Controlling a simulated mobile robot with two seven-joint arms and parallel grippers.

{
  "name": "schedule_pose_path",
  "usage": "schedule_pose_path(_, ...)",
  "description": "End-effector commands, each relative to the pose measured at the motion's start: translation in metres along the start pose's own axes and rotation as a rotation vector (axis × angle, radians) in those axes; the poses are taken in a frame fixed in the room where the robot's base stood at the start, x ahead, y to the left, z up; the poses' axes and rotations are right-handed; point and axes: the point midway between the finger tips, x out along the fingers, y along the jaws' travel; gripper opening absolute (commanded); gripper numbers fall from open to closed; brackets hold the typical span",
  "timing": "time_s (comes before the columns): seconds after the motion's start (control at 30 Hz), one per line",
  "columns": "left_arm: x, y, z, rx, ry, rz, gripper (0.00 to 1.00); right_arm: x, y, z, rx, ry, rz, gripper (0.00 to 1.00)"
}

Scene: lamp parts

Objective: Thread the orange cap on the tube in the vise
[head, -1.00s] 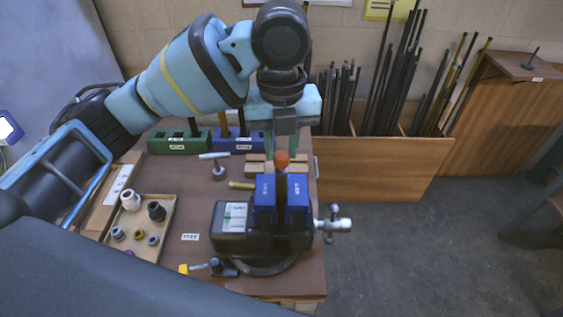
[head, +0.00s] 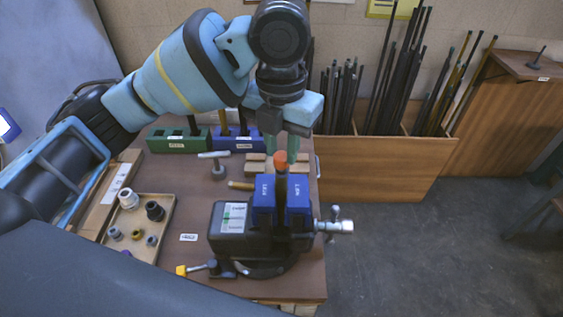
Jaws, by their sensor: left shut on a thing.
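The black vise (head: 232,239) stands at the front right of the bench, with two blue jaws (head: 297,203). A dark tube stands upright (head: 281,187) between the jaws. The orange cap (head: 281,158) sits at the top of the tube; how far it is threaded cannot be seen. My left gripper (head: 281,153) comes down from above, its green fingers on either side of the cap and shut on it. My right gripper is not in view.
A wooden tray (head: 163,236) with several small fittings lies at left. Green (head: 176,144) and blue (head: 228,143) holders stand at the back. A short brass-coloured rod (head: 241,186) lies beside the vise. A yellow-tipped tool (head: 182,270) is in front.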

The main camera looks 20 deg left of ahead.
Motion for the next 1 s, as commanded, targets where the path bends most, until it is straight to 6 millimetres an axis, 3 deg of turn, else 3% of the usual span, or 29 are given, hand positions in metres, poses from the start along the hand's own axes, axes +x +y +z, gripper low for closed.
schedule_pose_path(0.37,0.002,-0.001,0.000,0.433,0.002,-0.006,0.00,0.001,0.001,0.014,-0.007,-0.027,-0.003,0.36)
schedule_pose_path(0.4,0.001,-0.001,0.000,0.434,0.001,-0.006,0.30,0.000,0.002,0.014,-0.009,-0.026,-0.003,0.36)
schedule_pose_path(0.57,0.001,-0.001,0.000,0.429,0.000,-0.005,0.51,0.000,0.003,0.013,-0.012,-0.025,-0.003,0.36)
schedule_pose_path(0.93,0.001,-0.001,0.000,0.427,0.000,-0.005,0.51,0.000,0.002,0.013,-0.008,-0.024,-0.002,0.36)
schedule_pose_path(1.0,-0.009,-0.001,0.000,0.426,-0.005,-0.003,0.51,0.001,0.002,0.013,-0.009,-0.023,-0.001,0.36)
